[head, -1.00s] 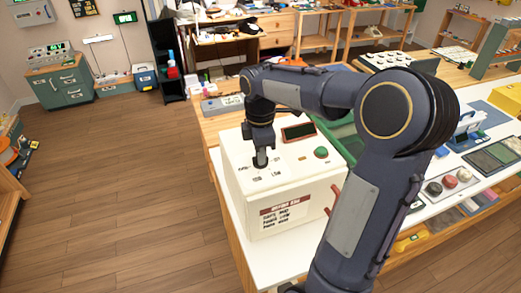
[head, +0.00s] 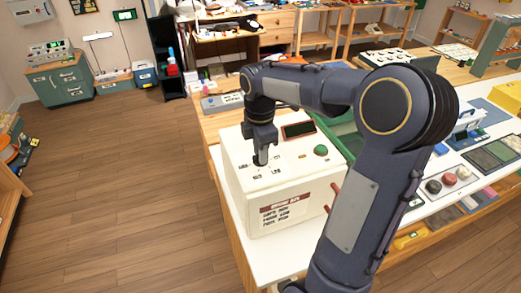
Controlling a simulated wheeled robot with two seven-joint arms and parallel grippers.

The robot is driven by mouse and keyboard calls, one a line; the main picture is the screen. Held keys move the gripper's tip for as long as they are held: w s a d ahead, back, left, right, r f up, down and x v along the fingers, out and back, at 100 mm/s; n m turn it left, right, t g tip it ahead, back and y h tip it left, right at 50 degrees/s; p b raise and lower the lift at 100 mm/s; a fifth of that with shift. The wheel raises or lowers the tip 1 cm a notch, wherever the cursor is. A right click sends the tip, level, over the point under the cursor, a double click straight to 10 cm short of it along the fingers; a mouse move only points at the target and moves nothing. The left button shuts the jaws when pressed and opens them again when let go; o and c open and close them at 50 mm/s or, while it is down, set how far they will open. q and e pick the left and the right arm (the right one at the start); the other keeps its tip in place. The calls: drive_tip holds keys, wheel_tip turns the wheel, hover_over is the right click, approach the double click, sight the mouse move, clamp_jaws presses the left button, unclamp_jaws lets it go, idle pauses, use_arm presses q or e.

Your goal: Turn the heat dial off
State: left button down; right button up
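The white machine (head: 236,195) stands on the front left corner of the white-topped bench, with a red-striped label on its front. Small dark marks lie on its top panel around one spot. My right gripper (head: 261,160) points straight down at that spot, its fingertips at or just above the panel. The heat dial itself is hidden behind the fingers, so I cannot tell whether they touch or hold it. A green button (head: 320,150) and a dark display (head: 298,130) are on the same top panel. My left gripper is out of view.
Red handles (head: 334,196) stick out at the machine's right side, near my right arm. A green tray (head: 345,130) lies behind it. Round dark, red and pale knobs (head: 449,179) sit on the bench to the right. The wooden floor at left is clear.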

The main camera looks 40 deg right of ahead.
drive_tip(key=shift+o, duration=0.4)
wheel_tip(320, 180, up, 8)
drive_tip(key=shift+f, duration=0.25)
drive_tip(key=shift+r, duration=0.15)
idle(0.3)
drive_tip(key=shift+s+a, duration=0.15)
drive_tip(key=shift+s, duration=0.15)
drive_tip(key=s+a+f+m+t+y, duration=0.2)
drive_tip(key=s+a+f+m, duration=0.2)
drive_tip(key=s+a+m, duration=0.3)
drive_tip(key=s+a+f+m+t+y, duration=0.1)
drive_tip(key=s+a+f+m+t, duration=0.2)
drive_tip(key=s+a+m, duration=0.4)
drive_tip(key=s+m, duration=0.2)
drive_tip(key=s, duration=0.1)
drive_tip(key=shift+s+f+t+y, duration=0.2)
drive_tip(key=shift+f+t+y, duration=0.1)
drive_tip(key=shift+f+y, duration=0.1)
drive_tip(key=shift+a, duration=0.1)
